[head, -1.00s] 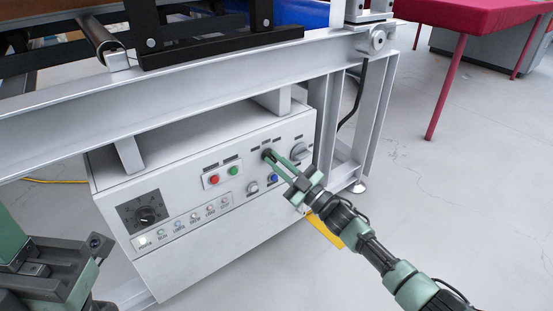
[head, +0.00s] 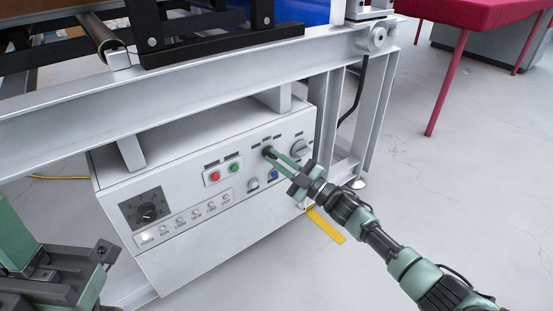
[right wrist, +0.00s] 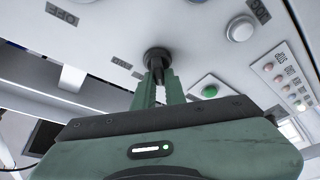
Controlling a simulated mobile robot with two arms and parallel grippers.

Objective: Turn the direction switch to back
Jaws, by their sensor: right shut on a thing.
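The direction switch, a small black knob (head: 266,150), is on the upper part of the white control panel (head: 195,240), among small dark labels. My right gripper (head: 274,157) is shut on this knob, reaching in from the lower right. In the right wrist view the fingers (right wrist: 157,80) close around the black stem of the knob (right wrist: 156,56). The labels there are upside down and the knob's pointing direction is hard to read.
The panel also carries a red button (head: 215,176), a green button (head: 234,168), a blue button (head: 273,175), a grey rotary switch (head: 300,149) and a black dial (head: 147,211). A grey metal beam (head: 200,84) runs above it. Open floor lies to the right.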

